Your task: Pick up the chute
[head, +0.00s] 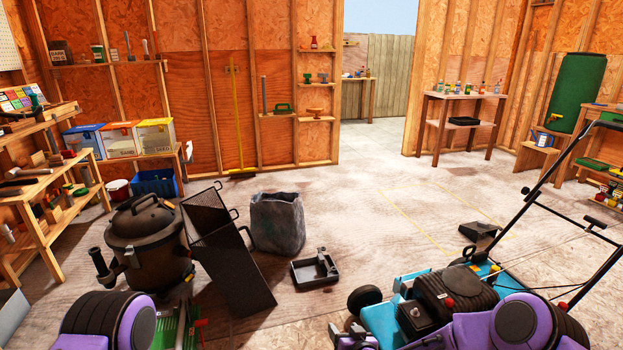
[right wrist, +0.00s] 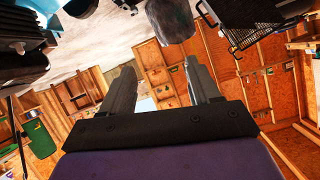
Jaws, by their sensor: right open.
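A small dark wedge-shaped piece (head: 480,230), which looks like the chute, lies on the floor right of centre in the head view, just beyond the mower. My right gripper (head: 352,332) is low at the bottom of the head view, beside the mower's left side and well short of the wedge. In the right wrist view its two fingers (right wrist: 161,85) stand wide apart with nothing between them. My left arm shows at the bottom left, but its gripper is out of view.
The turquoise mower (head: 408,285) with its black handle fills the lower right. A black tray (head: 313,279), a grey bin (head: 277,222), a dark grass box (head: 238,270) and a shop vacuum (head: 150,240) stand left of it. The floor toward the doorway is clear.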

